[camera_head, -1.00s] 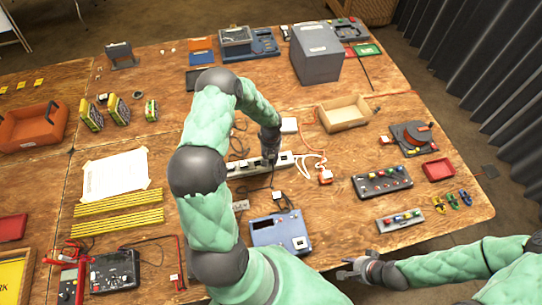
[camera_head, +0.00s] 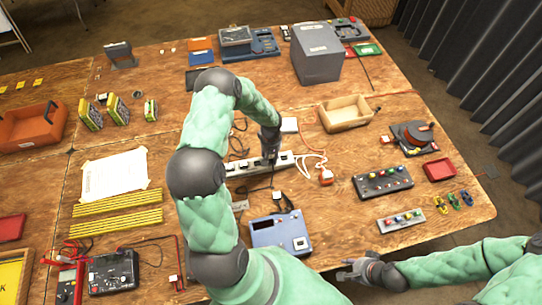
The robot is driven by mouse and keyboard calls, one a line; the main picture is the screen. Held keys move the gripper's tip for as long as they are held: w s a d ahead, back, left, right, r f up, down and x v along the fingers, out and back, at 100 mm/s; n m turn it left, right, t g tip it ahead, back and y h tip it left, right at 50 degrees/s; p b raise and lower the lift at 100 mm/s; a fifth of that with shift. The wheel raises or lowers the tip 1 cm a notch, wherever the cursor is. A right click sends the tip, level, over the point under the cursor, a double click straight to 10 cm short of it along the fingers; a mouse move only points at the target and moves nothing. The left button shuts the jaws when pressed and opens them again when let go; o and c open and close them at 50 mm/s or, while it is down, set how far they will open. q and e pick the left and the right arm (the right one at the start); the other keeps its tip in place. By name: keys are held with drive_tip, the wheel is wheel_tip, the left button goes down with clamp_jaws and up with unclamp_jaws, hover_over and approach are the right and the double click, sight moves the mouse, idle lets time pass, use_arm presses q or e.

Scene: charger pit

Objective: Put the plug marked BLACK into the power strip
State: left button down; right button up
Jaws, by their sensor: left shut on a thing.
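The white power strip (camera_head: 237,169) lies across the middle of the table, partly hidden behind my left arm. My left gripper (camera_head: 270,160) points down at the right part of the strip. It is shut on a small dark plug, mostly hidden by the fingers, at or just above the strip; I cannot tell whether it is seated. A dark cord hangs near the gripper. No BLACK marking is readable. My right gripper (camera_head: 348,271) is off the table's front edge, away from the strip; its fingers are too small to judge.
A blue device (camera_head: 281,232) stands in front of the strip. A white adapter with an orange part (camera_head: 326,177) and looped white cable lie right of it. A wooden tray (camera_head: 345,113) and a grey button box (camera_head: 383,182) are further right.

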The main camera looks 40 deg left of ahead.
use_arm(q)
drive_tip(key=shift+f+b, duration=0.55)
drive_tip(key=shift+b, duration=0.55)
idle(1.4)
drive_tip(key=c, duration=0.7)
unclamp_jaws()
drive_tip(key=shift+c, duration=0.2)
drive_tip(key=o, duration=0.3)
drive_tip(key=shift+o, duration=0.2)
drive_tip(key=shift+r, duration=0.1)
drive_tip(key=shift+r+p, duration=1.9)
drive_tip(key=shift+r, duration=1.75)
